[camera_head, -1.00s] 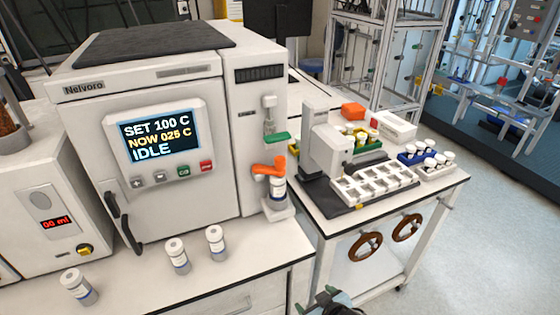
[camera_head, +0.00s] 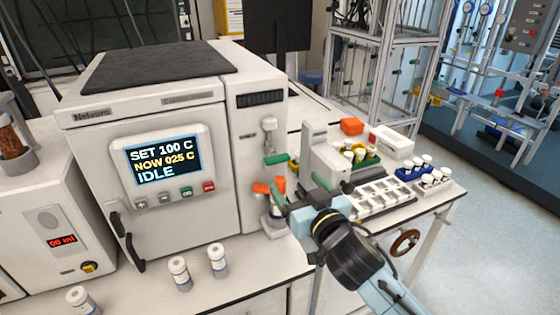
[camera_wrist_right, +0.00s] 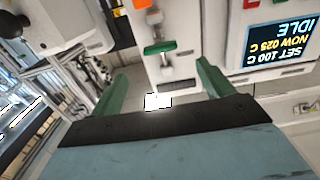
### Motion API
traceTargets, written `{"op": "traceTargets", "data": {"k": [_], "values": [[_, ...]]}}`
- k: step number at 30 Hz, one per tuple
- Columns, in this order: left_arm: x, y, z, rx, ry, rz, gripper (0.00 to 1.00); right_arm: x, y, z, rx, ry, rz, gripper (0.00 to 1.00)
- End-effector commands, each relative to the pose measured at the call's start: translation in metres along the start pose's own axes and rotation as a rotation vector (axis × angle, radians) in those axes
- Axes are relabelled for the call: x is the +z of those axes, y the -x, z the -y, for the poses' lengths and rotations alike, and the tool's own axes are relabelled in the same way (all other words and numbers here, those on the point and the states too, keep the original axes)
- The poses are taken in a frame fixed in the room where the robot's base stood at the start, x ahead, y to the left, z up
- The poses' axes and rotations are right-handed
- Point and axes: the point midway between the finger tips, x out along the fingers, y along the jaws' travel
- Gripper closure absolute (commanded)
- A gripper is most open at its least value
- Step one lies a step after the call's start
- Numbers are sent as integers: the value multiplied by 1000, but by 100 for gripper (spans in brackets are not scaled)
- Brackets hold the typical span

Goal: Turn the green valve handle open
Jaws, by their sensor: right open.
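The green valve handle (camera_head: 277,160) sticks out from the narrow right front panel of the white Nelvoro unit, below a pale valve body (camera_head: 269,135). An orange handle (camera_head: 262,188) sits lower, above a vial station. My right gripper (camera_head: 299,188) is open and empty, with green fingers, below and to the right of the green handle and apart from it. In the right wrist view, which is upside down, the green handle (camera_wrist_right: 160,47) lies ahead, between the lines of the two open fingers (camera_wrist_right: 163,78). My left gripper is not in view.
The unit's screen (camera_head: 163,161) reads SET 100 C, NOW 025 C, IDLE. White-capped vials (camera_head: 180,272) stand on the front bench. A side table (camera_head: 420,203) with a grey instrument, a white rack (camera_head: 385,194) and small bins lies right of and behind my arm.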

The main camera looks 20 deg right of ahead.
Motion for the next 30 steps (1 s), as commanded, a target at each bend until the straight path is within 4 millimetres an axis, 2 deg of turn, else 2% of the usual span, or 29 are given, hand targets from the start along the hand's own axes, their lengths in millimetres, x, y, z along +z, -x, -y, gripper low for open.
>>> {"op": "traceTargets", "data": {"k": [1, 6, 13, 18, 28, 30], "values": [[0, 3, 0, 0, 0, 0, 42, -2, -12, 0, 1, 3, -2, 20], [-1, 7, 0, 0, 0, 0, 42, -2, -47, 0, 1, 3, -2, 20], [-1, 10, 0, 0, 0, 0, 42, -1, -82, 0, 0, 1, 0, 20], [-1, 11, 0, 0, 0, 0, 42, 0, -94, 0, 0, 1, 1, 20], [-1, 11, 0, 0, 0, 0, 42, 1, -97, 0, 0, 1, 1, 20], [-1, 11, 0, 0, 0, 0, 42, 1, -97, 0, 0, 1, 1, 29]]}}
